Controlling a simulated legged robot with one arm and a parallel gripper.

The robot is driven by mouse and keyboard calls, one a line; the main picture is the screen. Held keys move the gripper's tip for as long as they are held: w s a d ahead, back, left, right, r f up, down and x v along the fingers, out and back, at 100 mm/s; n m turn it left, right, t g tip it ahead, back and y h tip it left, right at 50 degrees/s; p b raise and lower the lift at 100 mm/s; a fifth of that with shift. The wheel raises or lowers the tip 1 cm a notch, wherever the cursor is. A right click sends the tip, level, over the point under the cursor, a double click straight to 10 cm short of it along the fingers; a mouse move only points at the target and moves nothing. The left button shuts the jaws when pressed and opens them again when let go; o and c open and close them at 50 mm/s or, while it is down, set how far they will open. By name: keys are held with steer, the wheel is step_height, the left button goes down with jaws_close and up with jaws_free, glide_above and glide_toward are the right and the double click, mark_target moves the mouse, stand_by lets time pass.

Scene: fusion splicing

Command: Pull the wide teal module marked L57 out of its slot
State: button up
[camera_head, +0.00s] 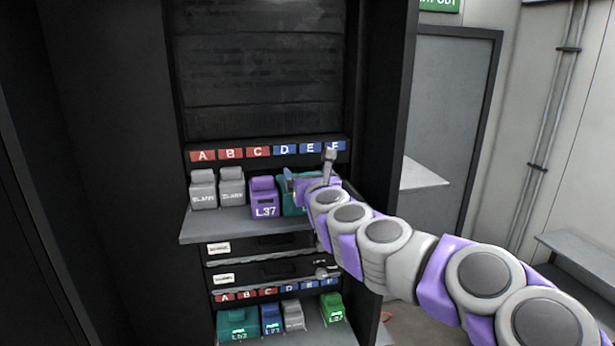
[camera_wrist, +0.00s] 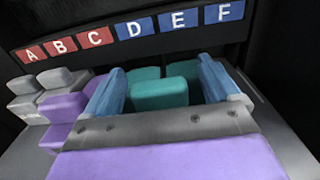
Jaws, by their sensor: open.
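The wide teal module (camera_head: 289,206) sits in the upper row, right of the purple module. In the head view my arm covers most of it, and only an "L" of its label shows. In the wrist view its teal block (camera_wrist: 160,94) stands between my two blue fingers, with more teal behind it. My gripper (camera_head: 307,173) is open at the module, one finger on each side of the raised block. The wrist view shows my gripper (camera_wrist: 162,75) with a dark gap on the right of the block; contact on the left cannot be told.
The purple L37 module (camera_head: 264,198) stands close on the left, then two grey blank modules (camera_head: 203,188). Tags A to F (camera_head: 258,151) run above. A ledge (camera_head: 215,226) juts out in front. A lower row holds a green module (camera_head: 332,307) and others.

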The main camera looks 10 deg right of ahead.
steer(key=s+b, duration=0.3)
steer(key=s, duration=1.4)
steer(key=shift+s, duration=0.2)
steer(key=shift+f, duration=0.1)
